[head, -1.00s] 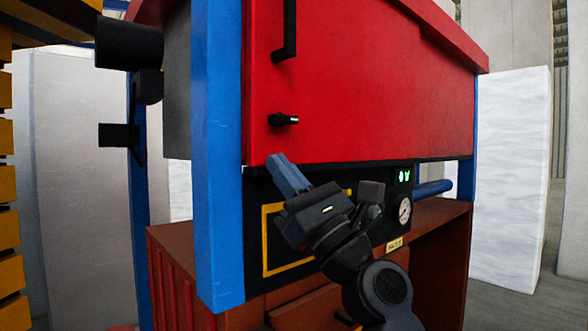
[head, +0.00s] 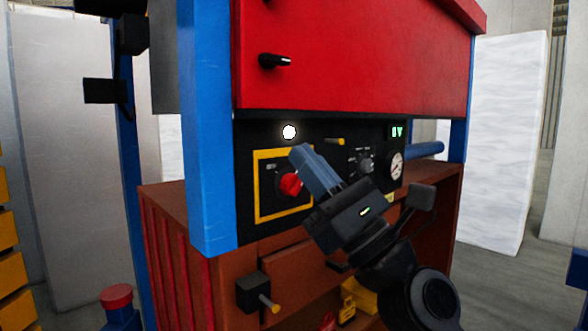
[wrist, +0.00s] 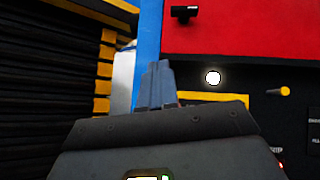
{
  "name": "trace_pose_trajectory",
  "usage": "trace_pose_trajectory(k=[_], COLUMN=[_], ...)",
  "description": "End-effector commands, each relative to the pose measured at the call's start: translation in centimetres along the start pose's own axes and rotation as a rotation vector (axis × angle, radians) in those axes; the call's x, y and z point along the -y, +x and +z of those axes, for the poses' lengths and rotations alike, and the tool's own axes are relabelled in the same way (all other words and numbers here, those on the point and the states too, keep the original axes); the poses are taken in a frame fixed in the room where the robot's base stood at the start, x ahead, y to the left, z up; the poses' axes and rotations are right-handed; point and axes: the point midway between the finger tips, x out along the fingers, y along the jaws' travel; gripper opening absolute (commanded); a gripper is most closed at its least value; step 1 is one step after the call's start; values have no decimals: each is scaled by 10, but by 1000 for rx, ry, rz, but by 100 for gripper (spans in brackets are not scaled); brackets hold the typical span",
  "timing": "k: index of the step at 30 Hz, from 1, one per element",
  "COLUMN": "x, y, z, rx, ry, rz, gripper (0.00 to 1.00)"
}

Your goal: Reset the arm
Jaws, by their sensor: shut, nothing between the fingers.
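My gripper (head: 298,153) is shut and empty, its blue-grey fingers together and pointing up and left in front of the black control panel (head: 330,135). In the wrist view the fingers (wrist: 158,68) point up, near the blue post. A red knob (head: 291,184) inside a yellow frame shows just beside the fingers in the head view; I cannot tell whether they touch. A round white light (head: 289,132) glows on the panel above the fingertips and also shows in the wrist view (wrist: 213,78). The arm hides part of the panel.
A red cabinet door (head: 350,60) with a black latch (head: 274,61) is above the panel. A blue post (head: 207,130) stands at the left. A gauge (head: 397,166) and green display (head: 397,132) are to the right. A black box with a yellow lever (head: 254,292) is below.

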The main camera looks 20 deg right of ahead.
Motion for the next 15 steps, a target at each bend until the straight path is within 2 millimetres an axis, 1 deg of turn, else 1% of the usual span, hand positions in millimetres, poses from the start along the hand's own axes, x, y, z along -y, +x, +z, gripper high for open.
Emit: trace_pose_trajectory(k=[5,8,11,14,15], x=[0,-2,-8,-16,-20], y=[0,-9,-32,-68,-85], z=[-1,-9,-29,-54,-64], rx=[-2,-29,-104,-217,-268], ry=[-2,-35,-134,-295,-371], rz=[-1,-9,-29,-44,-45], gripper=[0,0,0,0,0])
